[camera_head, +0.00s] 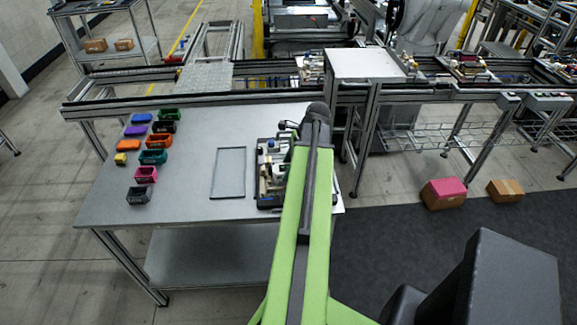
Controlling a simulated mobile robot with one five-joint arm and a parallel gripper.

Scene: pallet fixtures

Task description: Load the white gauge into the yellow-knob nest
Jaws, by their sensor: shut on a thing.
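My green arm crosses the picture from the bottom to its dark joint above the table. My gripper cannot be made out; the arm hides the area beyond and below that joint. A dark pallet fixture (268,203) stands on the grey table, partly covered by my arm. Small white, grey and yellowish parts show on it, too small to tell apart. I cannot single out the white gauge or the yellow-knob nest.
An empty grey tray (228,173) lies left of the fixture. Several small coloured bins, such as an orange bin (153,157), stand on the table's left (185,200). A rail frame (200,98) runs behind. Boxes, one pink-topped (443,193), lie on the floor at right.

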